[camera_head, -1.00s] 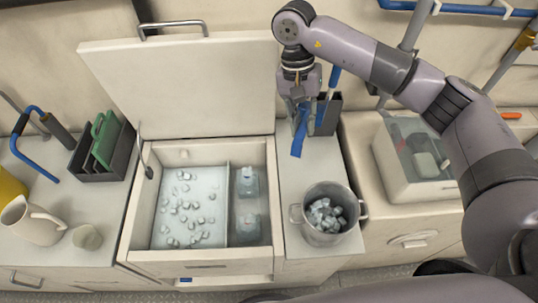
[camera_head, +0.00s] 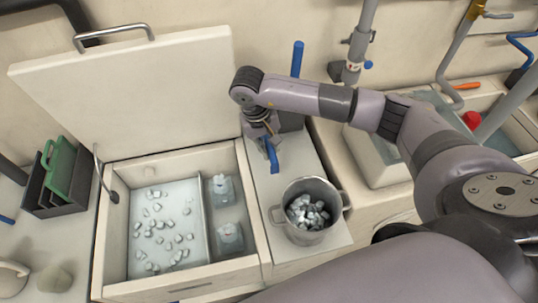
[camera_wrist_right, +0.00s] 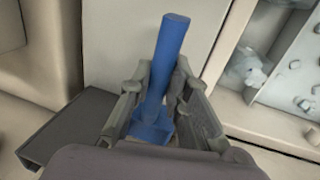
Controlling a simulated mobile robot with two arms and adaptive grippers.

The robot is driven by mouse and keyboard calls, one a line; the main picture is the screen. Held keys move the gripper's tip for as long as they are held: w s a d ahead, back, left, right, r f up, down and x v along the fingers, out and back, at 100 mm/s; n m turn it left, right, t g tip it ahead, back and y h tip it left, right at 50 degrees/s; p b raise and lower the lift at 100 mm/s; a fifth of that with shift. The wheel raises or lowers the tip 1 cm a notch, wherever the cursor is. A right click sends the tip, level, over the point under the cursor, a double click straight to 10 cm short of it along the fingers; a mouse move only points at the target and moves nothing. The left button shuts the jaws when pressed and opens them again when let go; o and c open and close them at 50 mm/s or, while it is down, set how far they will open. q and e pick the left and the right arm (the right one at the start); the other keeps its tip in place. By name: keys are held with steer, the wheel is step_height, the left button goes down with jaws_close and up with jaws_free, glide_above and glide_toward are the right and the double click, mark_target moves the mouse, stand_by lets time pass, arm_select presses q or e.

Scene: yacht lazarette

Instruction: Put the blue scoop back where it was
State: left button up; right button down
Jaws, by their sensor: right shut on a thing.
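In the right wrist view the scoop's blue handle (camera_wrist_right: 172,48) rises between the two fingers (camera_wrist_right: 160,108). My left gripper is not in view.
A metal bucket (camera_head: 282,224) of ice stands at the counter's front. The chest (camera_head: 252,235) is open, its lid (camera_head: 130,95) raised, with ice and bottles inside. A blue upright handle (camera_head: 297,58) rises behind my arm. A green-and-black rack (camera_head: 45,205) stands left.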

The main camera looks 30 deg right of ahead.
steer(key=x, duration=0.3)
steer(key=a+x, duration=0.1)
steer(key=x, duration=0.1)
steer(key=shift+w+f+p, duration=0.15)
steer(key=shift+f+p, duration=0.1)
steer(key=shift+p, duration=0.05)
steer(key=shift+f, duration=0.1)
steer(key=shift+f, duration=0.1)
steer(key=c, duration=1.5)
jaws_free()
steer(key=shift+r, duration=0.3)
steer(key=b+v, duration=0.2)
steer(key=v, duration=0.9)
steer(key=shift+a+r, duration=0.1)
steer(key=shift+r, duration=0.25)
